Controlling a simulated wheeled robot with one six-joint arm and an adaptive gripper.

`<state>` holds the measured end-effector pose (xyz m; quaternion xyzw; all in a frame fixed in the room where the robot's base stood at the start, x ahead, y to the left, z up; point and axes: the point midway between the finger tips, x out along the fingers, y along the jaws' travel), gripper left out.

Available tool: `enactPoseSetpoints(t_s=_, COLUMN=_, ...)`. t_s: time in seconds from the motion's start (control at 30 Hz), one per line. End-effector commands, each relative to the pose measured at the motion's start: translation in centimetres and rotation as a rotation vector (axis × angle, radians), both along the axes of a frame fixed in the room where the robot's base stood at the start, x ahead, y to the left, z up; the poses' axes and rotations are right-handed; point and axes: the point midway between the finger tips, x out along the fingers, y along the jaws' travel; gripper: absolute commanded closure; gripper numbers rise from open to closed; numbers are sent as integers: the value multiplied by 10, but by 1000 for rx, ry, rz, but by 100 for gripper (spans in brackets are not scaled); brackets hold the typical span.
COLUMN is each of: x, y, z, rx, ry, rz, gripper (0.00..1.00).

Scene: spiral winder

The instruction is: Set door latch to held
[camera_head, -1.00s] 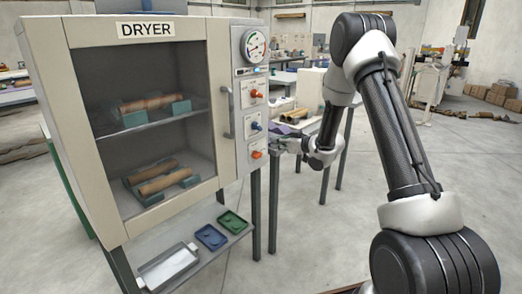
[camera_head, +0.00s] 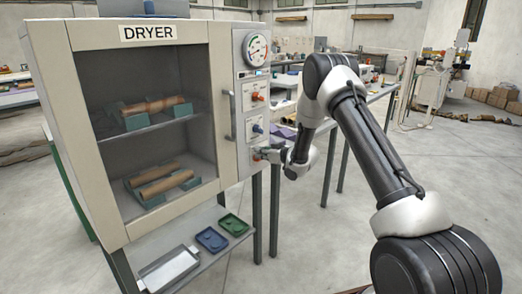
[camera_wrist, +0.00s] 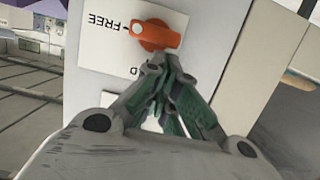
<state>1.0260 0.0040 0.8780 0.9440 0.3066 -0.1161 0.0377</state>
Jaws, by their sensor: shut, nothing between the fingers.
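The door latch knob (camera_wrist: 158,36) is orange, on a white plate on the dryer's control column. Its white pointer dot faces the word FREE (camera_wrist: 107,28) in the wrist view. A second label (camera_wrist: 133,70) shows only a letter D; the rest is hidden behind my fingers. My gripper (camera_wrist: 168,62) is shut and empty, with its fingertips right at the knob's edge; I cannot tell if they touch it. In the head view my gripper (camera_head: 264,155) is at the lowest control and largely covers the knob. The dryer door (camera_head: 160,215) looks closed.
Above the latch are a blue knob (camera_head: 257,128), another orange knob (camera_head: 257,97) and a round gauge (camera_head: 256,47). The door handle (camera_head: 231,115) stands out to the left. A shelf below holds blue (camera_head: 212,239) and green (camera_head: 234,225) trays. A table (camera_head: 338,121) stands behind my arm.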

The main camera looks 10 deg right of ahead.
Motion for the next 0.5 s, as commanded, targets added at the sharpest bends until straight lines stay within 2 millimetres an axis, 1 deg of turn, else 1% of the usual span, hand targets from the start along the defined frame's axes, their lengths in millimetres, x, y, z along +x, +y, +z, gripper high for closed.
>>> enactPoseSetpoints(t_s=0.5, x=-1, y=2, z=-1, rx=-23, ry=-17, rz=1, gripper=100)
